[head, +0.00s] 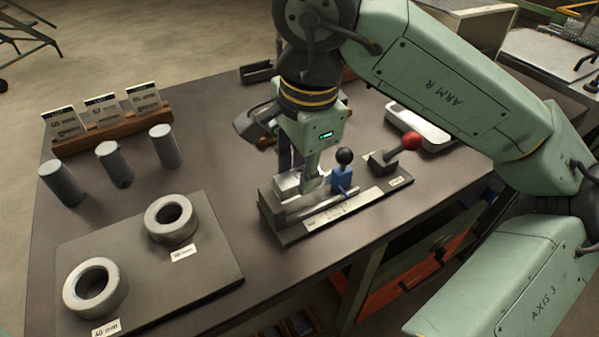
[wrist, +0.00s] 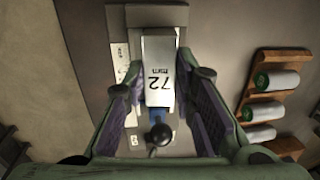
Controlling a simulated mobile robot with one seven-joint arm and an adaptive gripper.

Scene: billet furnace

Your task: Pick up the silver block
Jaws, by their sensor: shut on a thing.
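The silver block (head: 286,183) is at the left end of a dark fixture (head: 292,231) with a pale scale strip, mostly behind my gripper. In the wrist view the block (wrist: 159,71) shows a pale top face marked "72 mm". My gripper (head: 303,180) points down over the fixture and is shut on the block. In the wrist view its two fingers stand on either side of the block (wrist: 162,98). A blue slider (head: 342,178) with a black ball knob is just right of the block. I cannot tell whether the block touches the fixture.
A red-knobbed lever (head: 411,141) and a white tray (head: 418,126) stand to the right. Two metal rings (head: 171,219) sit on a plate at front left. Several grey cylinders (head: 114,163) and a wooden card holder (head: 112,131) are at the left. The table between the cylinders and fixture is clear.

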